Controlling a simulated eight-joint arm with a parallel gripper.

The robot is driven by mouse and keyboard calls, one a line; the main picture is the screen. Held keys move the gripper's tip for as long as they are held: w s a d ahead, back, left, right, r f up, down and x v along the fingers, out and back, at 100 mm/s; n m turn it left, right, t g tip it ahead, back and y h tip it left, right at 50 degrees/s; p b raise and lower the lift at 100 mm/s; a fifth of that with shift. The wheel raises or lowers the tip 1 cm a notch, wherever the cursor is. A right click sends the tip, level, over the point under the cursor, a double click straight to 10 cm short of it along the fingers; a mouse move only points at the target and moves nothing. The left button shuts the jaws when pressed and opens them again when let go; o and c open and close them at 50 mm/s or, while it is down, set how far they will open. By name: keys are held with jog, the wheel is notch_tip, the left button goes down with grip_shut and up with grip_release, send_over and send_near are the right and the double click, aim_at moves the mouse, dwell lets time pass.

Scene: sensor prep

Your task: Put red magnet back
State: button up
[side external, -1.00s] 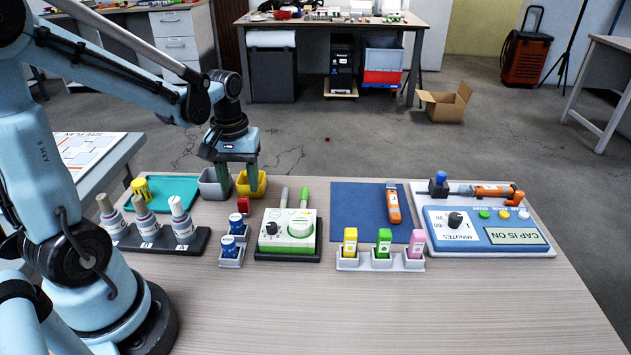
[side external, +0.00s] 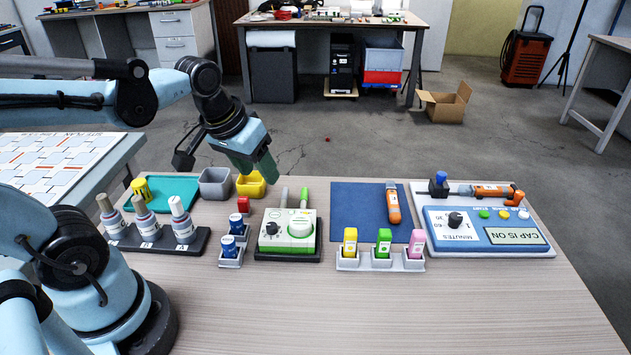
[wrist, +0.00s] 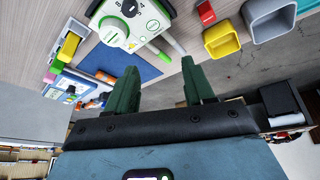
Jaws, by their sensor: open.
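A small red block (side external: 243,204), which looks like the red magnet, sits on the table just behind the blue-capped bottles. It also shows in the wrist view (wrist: 206,12), between the grey bin and the white-green device. My gripper (side external: 258,165) is in the air above and behind the yellow bin (side external: 250,186), tilted, its green fingers pointing down to the right. In the wrist view, my gripper (wrist: 161,88) has its fingers wide apart with nothing between them. The red block is well away from the fingers.
A grey bin (side external: 214,184) stands beside the yellow bin. A teal tray (side external: 178,190) lies to the left, with a rack of bottles (side external: 160,240) in front. A white-green device (side external: 287,232), a blue mat (side external: 360,205) and a timer panel (side external: 485,232) stand rightward. The table front is clear.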

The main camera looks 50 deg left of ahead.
jog(key=d+m+t, duration=0.1)
jog(key=d+m, duration=0.1)
jog(key=d+m+t, duration=0.1)
jog(key=d, duration=0.1)
jog(key=shift+s+t+h, duration=0.3)
dwell(1.1)
